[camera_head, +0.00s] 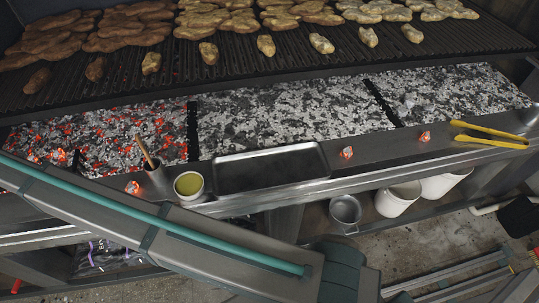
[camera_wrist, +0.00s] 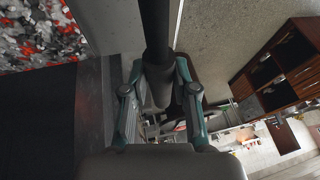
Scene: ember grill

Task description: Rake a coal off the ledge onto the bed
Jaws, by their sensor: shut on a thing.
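Orange-and-grey coals lie on the metal ledge (camera_head: 375,152) in the head view. One coal (camera_head: 133,187) is at the left, one coal (camera_head: 346,152) is right of the tray, and another coal (camera_head: 425,136) is farther right. Behind the ledge are a glowing bed (camera_head: 120,130) at the left and ashen beds (camera_head: 290,110) in the middle and right. In the wrist view, my gripper (camera_wrist: 160,88) is shut on a dark round handle (camera_wrist: 156,25), which runs out of the top of the picture. The handle's far end is hidden. My gripper is outside the head view.
Meat covers the grill (camera_head: 270,68) above the beds. Buckets (camera_head: 398,199) stand below. My arm crosses the lower left.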

